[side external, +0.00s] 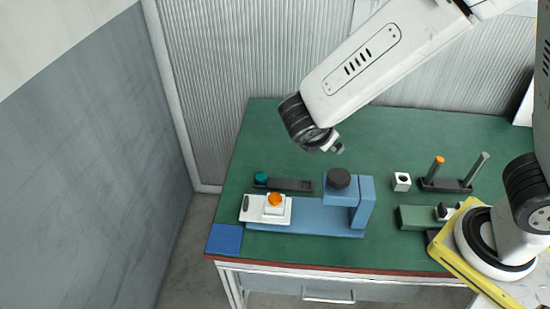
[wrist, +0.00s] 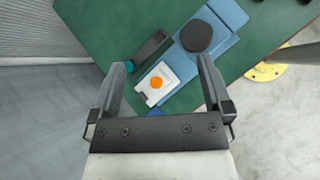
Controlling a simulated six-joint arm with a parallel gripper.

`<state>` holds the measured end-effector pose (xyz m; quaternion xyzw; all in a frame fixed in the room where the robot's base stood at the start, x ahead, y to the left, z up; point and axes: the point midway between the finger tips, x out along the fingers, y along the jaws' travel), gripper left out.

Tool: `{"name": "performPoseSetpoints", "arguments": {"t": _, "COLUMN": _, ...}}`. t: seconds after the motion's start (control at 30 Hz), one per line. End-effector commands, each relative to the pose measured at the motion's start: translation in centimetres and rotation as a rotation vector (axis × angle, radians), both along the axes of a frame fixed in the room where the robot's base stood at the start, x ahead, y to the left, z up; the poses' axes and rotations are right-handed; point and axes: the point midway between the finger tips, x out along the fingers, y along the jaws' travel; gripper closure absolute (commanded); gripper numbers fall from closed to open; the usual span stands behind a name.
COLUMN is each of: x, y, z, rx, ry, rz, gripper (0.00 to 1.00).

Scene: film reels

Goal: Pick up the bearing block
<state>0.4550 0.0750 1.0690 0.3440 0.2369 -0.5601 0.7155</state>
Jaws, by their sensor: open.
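A small white block with a dark round hole (side external: 402,181), which looks like the bearing block, stands on the green table right of the blue fixture. I cannot make it out in the wrist view. My gripper (side external: 338,149) is above the table, behind and above the blue fixture, left of that block and apart from it. In the wrist view my gripper's (wrist: 162,64) two fingers are spread wide with nothing held between them. A white piece with an orange knob (wrist: 157,83) shows below, in the gap between the fingers.
The blue fixture (side external: 310,219) carries a black knob (side external: 339,178) and the white piece. Behind it lies a dark bar (side external: 290,185) with a teal knob (side external: 261,179). Right are a two-post stand (side external: 447,185) and a green block (side external: 416,218). A blue pad (side external: 225,239) lies front left.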

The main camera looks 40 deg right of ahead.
Motion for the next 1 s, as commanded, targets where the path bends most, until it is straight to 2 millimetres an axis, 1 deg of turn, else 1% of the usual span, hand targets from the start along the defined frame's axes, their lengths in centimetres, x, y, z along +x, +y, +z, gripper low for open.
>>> {"name": "performPoseSetpoints", "arguments": {"t": 0.03, "x": 0.7, "y": 1.3, "z": 0.0, "rx": -0.069, "ry": 0.012, "rz": 0.092, "gripper": 0.00}}
{"name": "performPoseSetpoints", "arguments": {"t": 0.2, "x": 2.5, "y": 4.6, "z": 0.5, "rx": -0.262, "ry": 0.024, "rz": 0.321, "gripper": 0.00}}
{"name": "performPoseSetpoints", "arguments": {"t": 0.5, "x": 4.1, "y": 10.1, "z": 1.3, "rx": -0.513, "ry": 0.003, "rz": 0.592, "gripper": 0.00}}
{"name": "performPoseSetpoints", "arguments": {"t": 0.67, "x": 4.1, "y": 9.8, "z": -1.3, "rx": -0.511, "ry": 0.008, "rz": 0.585, "gripper": 0.00}}
{"name": "performPoseSetpoints", "arguments": {"t": 0.87, "x": 4.1, "y": 9.8, "z": -4.9, "rx": -0.510, "ry": 0.008, "rz": 0.584, "gripper": 0.00}}
{"name": "performPoseSetpoints", "arguments": {"t": 1.0, "x": 4.1, "y": 9.7, "z": -8.3, "rx": -0.509, "ry": 0.010, "rz": 0.585, "gripper": 0.00}}
